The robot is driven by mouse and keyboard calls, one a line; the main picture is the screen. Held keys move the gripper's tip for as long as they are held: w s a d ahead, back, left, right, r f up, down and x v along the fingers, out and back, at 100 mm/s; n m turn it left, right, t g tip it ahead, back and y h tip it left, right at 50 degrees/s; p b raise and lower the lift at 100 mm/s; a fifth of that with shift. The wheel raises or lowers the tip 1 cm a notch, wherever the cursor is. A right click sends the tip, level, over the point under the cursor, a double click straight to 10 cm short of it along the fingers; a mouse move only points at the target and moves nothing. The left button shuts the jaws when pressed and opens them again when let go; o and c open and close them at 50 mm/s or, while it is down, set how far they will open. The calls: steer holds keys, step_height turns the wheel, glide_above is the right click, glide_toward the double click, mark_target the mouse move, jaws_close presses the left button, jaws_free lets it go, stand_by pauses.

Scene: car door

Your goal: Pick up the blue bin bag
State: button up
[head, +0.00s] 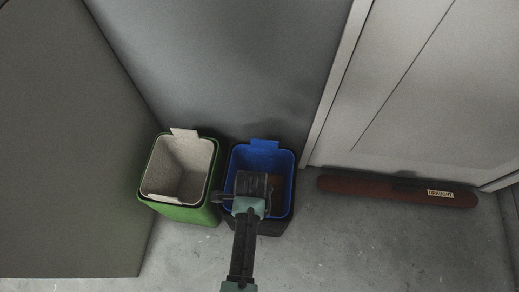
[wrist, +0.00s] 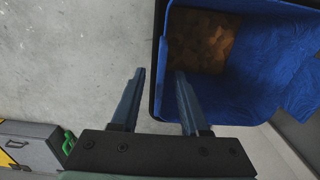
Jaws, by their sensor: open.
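The blue bin bag (head: 263,157) lines a dark bin (head: 272,228), its edge folded over the rim with a flap sticking up at the back. It also shows in the wrist view (wrist: 265,65), with brown contents at the bottom. My gripper (head: 252,184) is over the front of this bin in the head view and hides part of it. In the wrist view my gripper (wrist: 159,72) is open and empty. The bin's rim and bag edge appear between the two fingers, the left finger outside and the right finger over the bag. I cannot tell whether either finger touches it.
A green bin (head: 190,213) with a whitish liner (head: 178,165) stands close on the left. A wall is behind; a brown draught excluder (head: 395,190) lies by the door at right. A grey case (wrist: 28,143) with a green handle sits on the floor. The front floor is clear.

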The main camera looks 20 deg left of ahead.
steer(key=shift+f, duration=0.5)
steer(key=shift+r, duration=0.1)
jaws_close()
stand_by(0.9)
